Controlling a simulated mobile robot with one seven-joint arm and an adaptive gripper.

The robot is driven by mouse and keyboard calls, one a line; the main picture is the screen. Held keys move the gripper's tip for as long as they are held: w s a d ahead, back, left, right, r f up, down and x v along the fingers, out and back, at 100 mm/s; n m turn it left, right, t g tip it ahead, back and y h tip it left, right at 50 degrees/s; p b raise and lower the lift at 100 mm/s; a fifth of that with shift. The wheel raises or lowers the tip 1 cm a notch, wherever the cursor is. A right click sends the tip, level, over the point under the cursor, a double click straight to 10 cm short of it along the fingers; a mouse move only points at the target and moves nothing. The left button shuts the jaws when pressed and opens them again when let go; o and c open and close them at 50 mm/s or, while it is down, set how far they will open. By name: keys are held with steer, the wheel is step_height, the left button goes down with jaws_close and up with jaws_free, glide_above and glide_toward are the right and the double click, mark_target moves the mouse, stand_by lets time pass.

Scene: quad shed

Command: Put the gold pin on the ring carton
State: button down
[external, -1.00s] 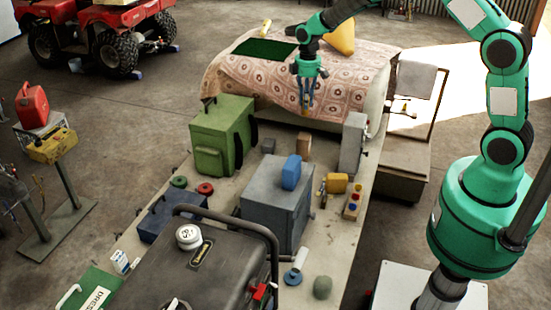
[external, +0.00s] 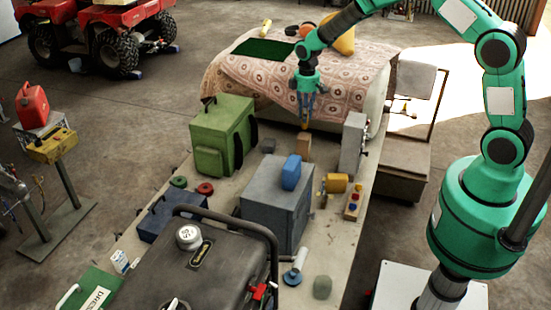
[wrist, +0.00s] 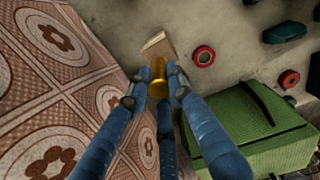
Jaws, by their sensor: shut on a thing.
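The gold pin (external: 305,125) is held upright between the blue fingers of my gripper (external: 306,112). In the wrist view the gold pin (wrist: 158,76) shows its round end between the fingertips of my gripper (wrist: 155,92), which are closed around it. A small tan box (external: 303,147), which looks like the ring carton, stands on the bench just below the pin in the external view. The tan carton (wrist: 158,46) also shows in the wrist view, just beyond the pin and partly hidden by it. The pin appears above the carton; I cannot tell the exact gap.
A green case (external: 222,135) stands to the left and a grey upright block (external: 353,143) to the right. A blue can (external: 291,172) sits on a grey box (external: 262,205) in front. A patterned cloth (external: 350,75) lies behind. A red ring (wrist: 203,56) lies near the carton.

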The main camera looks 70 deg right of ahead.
steer(key=shift+f, duration=1.8)
steer(key=shift+f, duration=0.15)
steer(key=c, duration=1.6)
jaws_free()
steer(key=shift+o, duration=0.2)
step_height(320, 180, up, 12)
steer(key=shift+r, duration=0.15)
